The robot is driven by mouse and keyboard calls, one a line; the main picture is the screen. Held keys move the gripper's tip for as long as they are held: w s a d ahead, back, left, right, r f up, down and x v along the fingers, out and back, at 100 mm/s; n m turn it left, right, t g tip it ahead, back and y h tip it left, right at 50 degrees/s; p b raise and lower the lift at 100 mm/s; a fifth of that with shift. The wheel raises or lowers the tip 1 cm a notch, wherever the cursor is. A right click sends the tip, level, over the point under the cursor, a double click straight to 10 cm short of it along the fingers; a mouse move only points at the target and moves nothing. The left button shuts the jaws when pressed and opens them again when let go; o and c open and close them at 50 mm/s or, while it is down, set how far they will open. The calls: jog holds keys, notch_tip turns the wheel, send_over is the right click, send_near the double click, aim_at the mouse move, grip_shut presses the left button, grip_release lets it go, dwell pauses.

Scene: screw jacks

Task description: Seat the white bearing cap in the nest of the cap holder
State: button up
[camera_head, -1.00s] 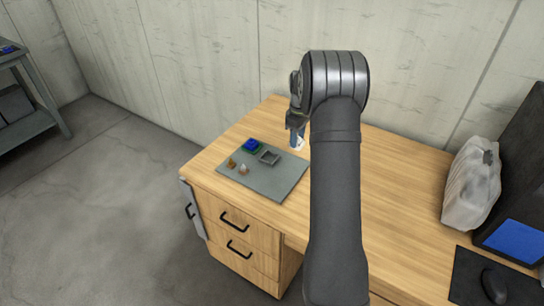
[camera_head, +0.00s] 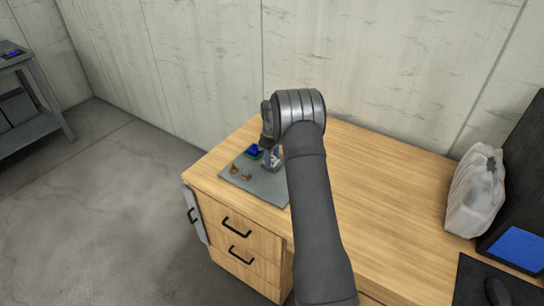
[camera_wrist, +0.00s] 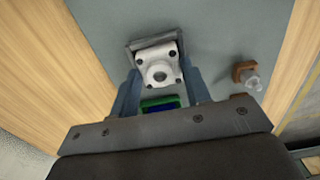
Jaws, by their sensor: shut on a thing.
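The white bearing cap (camera_wrist: 158,66) is a square flanged piece with a round boss and dark holes. My gripper (camera_wrist: 162,77) is shut on it, one finger on each side. The grey square frame of the cap holder (camera_wrist: 133,46) shows behind the cap in the wrist view, with the cap overlapping it and looking slightly turned against it. I cannot tell whether the cap is above the nest or in it. In the head view my gripper (camera_head: 271,158) is low over the grey mat and hides most of the holder.
A blue and green part (camera_head: 253,151) sits beside the gripper on the grey mat (camera_head: 265,185). Two small brownish parts, one at left (camera_head: 234,169) and one paler-topped (camera_head: 246,174), stand near the mat's front left. A white bag (camera_head: 475,190) is far right. The desk's middle is clear.

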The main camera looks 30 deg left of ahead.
jog(key=shift+f, duration=0.1)
jog(key=o, duration=1.3)
jog(key=shift+c, duration=0.2)
notch_tip(320, 180, up, 12)
jog(key=shift+f, duration=4)
jog(key=shift+f, duration=0.1)
